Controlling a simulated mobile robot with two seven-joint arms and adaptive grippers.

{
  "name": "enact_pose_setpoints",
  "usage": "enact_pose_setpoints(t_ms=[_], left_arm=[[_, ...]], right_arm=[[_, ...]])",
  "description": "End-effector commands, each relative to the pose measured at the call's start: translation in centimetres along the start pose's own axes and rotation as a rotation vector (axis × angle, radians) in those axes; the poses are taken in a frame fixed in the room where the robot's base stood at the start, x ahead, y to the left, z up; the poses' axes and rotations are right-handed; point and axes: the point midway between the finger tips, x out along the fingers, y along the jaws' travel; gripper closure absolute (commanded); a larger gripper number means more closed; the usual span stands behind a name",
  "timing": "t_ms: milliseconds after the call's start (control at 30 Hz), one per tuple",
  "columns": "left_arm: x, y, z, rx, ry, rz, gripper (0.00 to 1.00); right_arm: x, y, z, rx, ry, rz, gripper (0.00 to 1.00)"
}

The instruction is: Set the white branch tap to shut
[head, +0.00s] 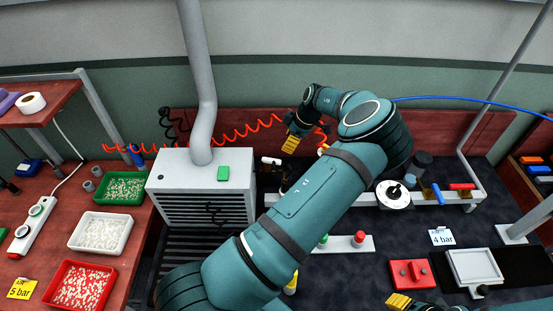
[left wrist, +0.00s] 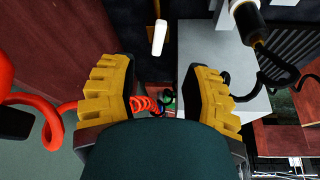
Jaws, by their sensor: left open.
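The white tap handle (head: 271,161) shows small in the head view, just right of the grey vented box, at the left part of the pale rail. It looks roughly crosswise there. A white handle, likely the same one, shows in the left wrist view (left wrist: 159,38), upright in the picture, ahead of the fingertips and apart from them. My left gripper (head: 292,139) is above and right of the handle in the head view. In the left wrist view its yellow fingers (left wrist: 160,78) are wide apart with nothing between them. My right gripper (head: 400,301) shows only partly at the bottom edge.
The grey vented box (head: 200,185) with its duct stands left of the tap. A red coiled hose (head: 240,134) runs behind; it also shows close to the left finger in the wrist view (left wrist: 45,115). A red tap handle (head: 461,186) and a blue one (head: 437,194) are on the right.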

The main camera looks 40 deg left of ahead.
Motion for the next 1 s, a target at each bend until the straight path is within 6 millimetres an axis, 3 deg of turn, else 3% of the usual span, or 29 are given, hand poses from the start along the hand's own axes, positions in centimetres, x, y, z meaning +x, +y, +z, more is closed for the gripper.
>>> enact_pose_setpoints(t_ms=[300, 500, 700, 1000], left_arm=[[6.5, -0.1, -0.1, -0.001, 0.003, -0.004, 0.52], [9.6, -0.1, -0.1, -0.001, 0.001, -0.003, 0.52], [11.0, 0.0, -0.1, -0.001, 0.001, 0.0, 0.52], [11.3, 0.0, -0.1, -0.001, 0.0, -0.001, 0.52]], right_arm=[[-0.1, 0.0, 0.0, -0.001, 0.0, 0.0, 0.53], [-0.1, -0.1, 0.0, -0.001, -0.001, 0.0, 0.53], [-0.1, -0.1, 0.0, -0.001, -0.001, 0.0, 0.53], [-0.2, -0.1, 0.0, -0.001, -0.001, 0.0, 0.53]])
